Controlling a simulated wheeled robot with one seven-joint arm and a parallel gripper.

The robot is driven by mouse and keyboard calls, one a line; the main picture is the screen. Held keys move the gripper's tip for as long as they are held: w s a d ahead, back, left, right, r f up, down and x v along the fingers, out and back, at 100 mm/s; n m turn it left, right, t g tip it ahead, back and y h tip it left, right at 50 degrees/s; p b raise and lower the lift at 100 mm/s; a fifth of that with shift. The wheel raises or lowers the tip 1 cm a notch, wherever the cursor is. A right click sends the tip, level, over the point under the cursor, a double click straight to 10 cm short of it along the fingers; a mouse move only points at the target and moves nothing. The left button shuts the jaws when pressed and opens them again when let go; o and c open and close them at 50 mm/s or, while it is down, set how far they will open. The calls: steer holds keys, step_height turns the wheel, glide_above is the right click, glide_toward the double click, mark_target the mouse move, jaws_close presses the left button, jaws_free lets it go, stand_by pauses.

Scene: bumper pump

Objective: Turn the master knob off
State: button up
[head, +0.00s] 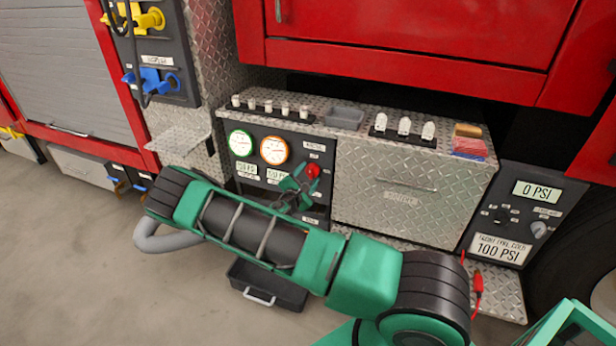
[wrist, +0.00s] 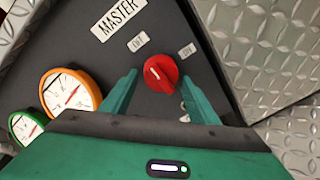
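The red master knob (head: 313,170) sits on the dark gauge panel, right of the gauges. In the wrist view the knob (wrist: 161,73) shows a pale pointer mark aimed to the upper left. A "MASTER" label (wrist: 118,19) is above it, with two small labels (wrist: 139,42) and (wrist: 187,50) that I cannot read for certain. My gripper (wrist: 159,82) is open, its green fingertips on either side of the knob's lower part. I cannot tell whether they touch it. In the head view my gripper (head: 302,181) is at the knob, partly hidden by the arm.
A green-rimmed gauge (head: 240,143) and an orange-rimmed gauge (head: 274,150) are left of the knob. A diamond-plate cabinet (head: 400,190) stands close on the right. A dark bin (head: 266,287) is on the floor below. A tyre pressure panel (head: 522,215) is further right.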

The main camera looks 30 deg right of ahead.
steer(key=shift+d+r, duration=0.1)
steer(key=shift+r, duration=0.05)
steer(key=shift+s, duration=0.1)
steer(key=v, duration=1)
steer(key=shift+a, duration=0.35)
steer(key=shift+s, duration=0.15)
